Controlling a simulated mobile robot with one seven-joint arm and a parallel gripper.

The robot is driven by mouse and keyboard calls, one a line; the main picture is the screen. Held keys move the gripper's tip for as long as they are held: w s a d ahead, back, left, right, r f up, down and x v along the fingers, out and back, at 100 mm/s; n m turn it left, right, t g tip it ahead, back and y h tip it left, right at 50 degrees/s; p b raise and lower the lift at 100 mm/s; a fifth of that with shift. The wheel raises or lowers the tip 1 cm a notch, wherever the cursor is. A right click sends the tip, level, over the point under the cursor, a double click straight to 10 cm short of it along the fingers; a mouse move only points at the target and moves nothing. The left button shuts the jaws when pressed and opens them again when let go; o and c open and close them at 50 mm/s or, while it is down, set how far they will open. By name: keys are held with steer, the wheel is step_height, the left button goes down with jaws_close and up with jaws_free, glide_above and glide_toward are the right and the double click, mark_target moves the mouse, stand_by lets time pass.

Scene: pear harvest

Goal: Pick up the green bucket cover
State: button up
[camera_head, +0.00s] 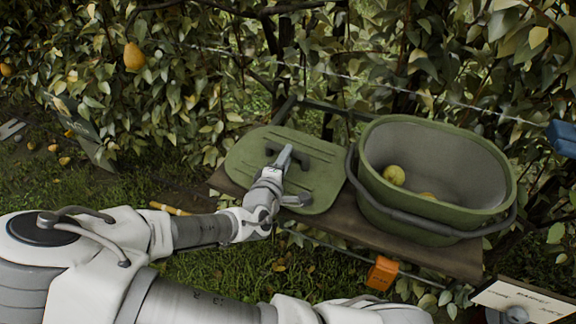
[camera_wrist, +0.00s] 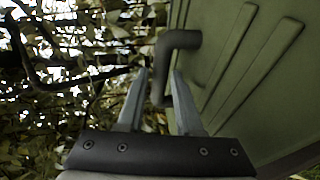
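The green bucket cover (camera_head: 255,160) lies on a brown wooden shelf, left of the bucket. It has raised ribs and a dark handle (camera_head: 312,160). My gripper (camera_head: 285,155) reaches over the cover from the lower left, at the handle, and hides part of it. In the wrist view, my gripper (camera_wrist: 160,75) has its two grey fingers apart. The bent dark handle (camera_wrist: 180,40) lies at and between the fingertips, with narrow gaps on both sides. The cover's ribbed face (camera_wrist: 225,45) fills the right side there.
A green oval bucket (camera_head: 440,215) with a dark carrying handle stands right of the cover, with yellow pears (camera_head: 394,175) inside. The wooden shelf (camera_head: 350,220) holds both. An orange tag (camera_head: 382,273) hangs at the front edge. Dense foliage and wires stand behind.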

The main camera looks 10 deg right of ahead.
steer(key=shift+b+x, duration=1.05)
steer(key=shift+x, duration=2.25)
jaws_close()
